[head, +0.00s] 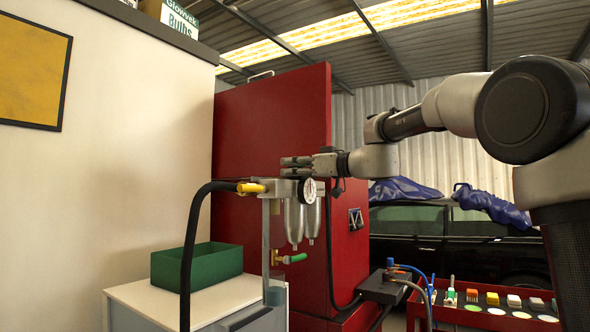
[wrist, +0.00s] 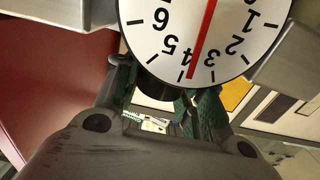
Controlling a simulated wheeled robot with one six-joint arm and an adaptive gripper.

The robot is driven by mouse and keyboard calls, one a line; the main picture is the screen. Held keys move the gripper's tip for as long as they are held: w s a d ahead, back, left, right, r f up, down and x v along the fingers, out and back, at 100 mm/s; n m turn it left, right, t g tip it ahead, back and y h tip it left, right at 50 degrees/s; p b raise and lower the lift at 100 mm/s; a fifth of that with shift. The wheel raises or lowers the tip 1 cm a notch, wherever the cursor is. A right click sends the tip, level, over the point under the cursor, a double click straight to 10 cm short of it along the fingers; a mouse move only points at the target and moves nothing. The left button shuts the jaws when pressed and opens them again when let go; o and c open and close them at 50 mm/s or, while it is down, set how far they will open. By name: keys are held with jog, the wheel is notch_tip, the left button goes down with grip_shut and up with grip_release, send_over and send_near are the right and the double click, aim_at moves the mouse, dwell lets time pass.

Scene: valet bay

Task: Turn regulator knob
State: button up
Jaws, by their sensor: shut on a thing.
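The regulator (head: 286,189) is a grey unit on a post beside the red cabinet, with two metal bowls (head: 293,222) below it. Its round white gauge (head: 308,190) faces right of the camera. In the wrist view the gauge dial (wrist: 240,25) fills the top, upside down, its red needle between 3 and 4. My gripper (head: 290,161) is level, just above the regulator body. In the wrist view my gripper (wrist: 165,100) is shut on the dark regulator knob (wrist: 158,86), mostly hidden behind the dial and fingers.
A yellow-ended black hose (head: 200,215) joins the regulator's left side. A green bin (head: 215,264) stands on the white cabinet top. The red cabinet (head: 270,120) rises close behind. A red tray cart (head: 455,310) and a dark car (head: 450,235) are at right.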

jog(key=o, duration=1)
jog(key=shift+o, duration=0.2)
jog(key=v, duration=1.2)
